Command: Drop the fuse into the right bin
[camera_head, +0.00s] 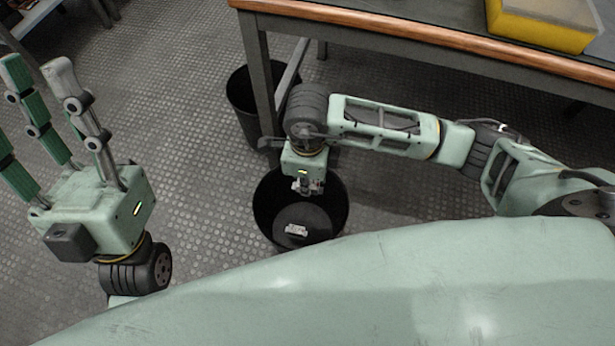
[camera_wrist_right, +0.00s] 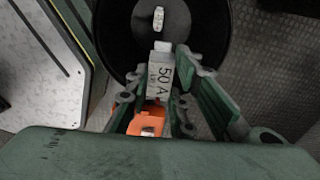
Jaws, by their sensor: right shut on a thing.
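A pale fuse (camera_wrist_right: 161,70) marked "50 A", with an orange part (camera_wrist_right: 147,122) near it, is between the fingers of my right gripper (camera_head: 308,187). That gripper is shut on it and hangs over a round black bin (camera_head: 262,208), pointing down. In the right wrist view, the fuse's far end lies over the bin's dark inside. A similar small pale piece (camera_head: 296,230) lies on the bin's floor and also shows in the right wrist view (camera_wrist_right: 159,19). My left gripper (camera_head: 45,85) is open and empty at the left, fingers pointing up, away from the bins.
A second black bin (camera_head: 241,104) stands farther back, beside the leg of a workbench (camera_head: 400,31) with a wooden edge. A yellow box (camera_head: 540,30) sits on the bench at the upper right. The patterned floor left of the bins is clear.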

